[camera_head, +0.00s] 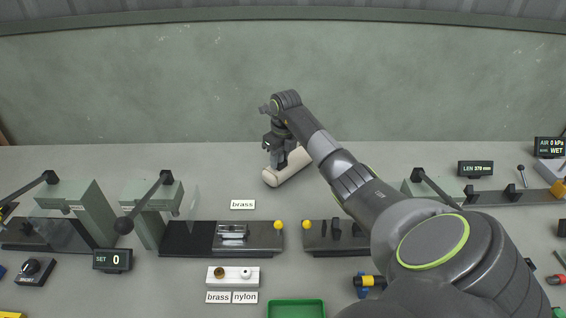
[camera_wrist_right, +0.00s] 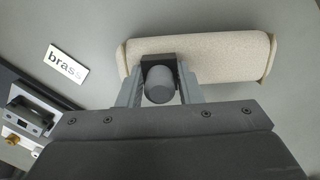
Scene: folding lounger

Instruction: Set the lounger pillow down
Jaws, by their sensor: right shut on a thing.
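The lounger pillow (camera_head: 293,170) is a beige bolster at the back middle of the grey table, in front of the wall. It also fills the upper part of the right wrist view (camera_wrist_right: 226,57). My right gripper (camera_head: 277,160) points down over the pillow. In the wrist view its fingers (camera_wrist_right: 158,86) are shut on a grey knob at the pillow's near side. The pillow is very close to the table top; I cannot tell whether it touches. My left gripper is not in view.
A "brass" label (camera_head: 243,204) lies in front of the pillow. Lever fixtures (camera_head: 152,205) stand at the left. A dark rail with a metal block (camera_head: 232,233) is nearer. A green tray (camera_head: 296,309) sits at the front. Table to the pillow's left is clear.

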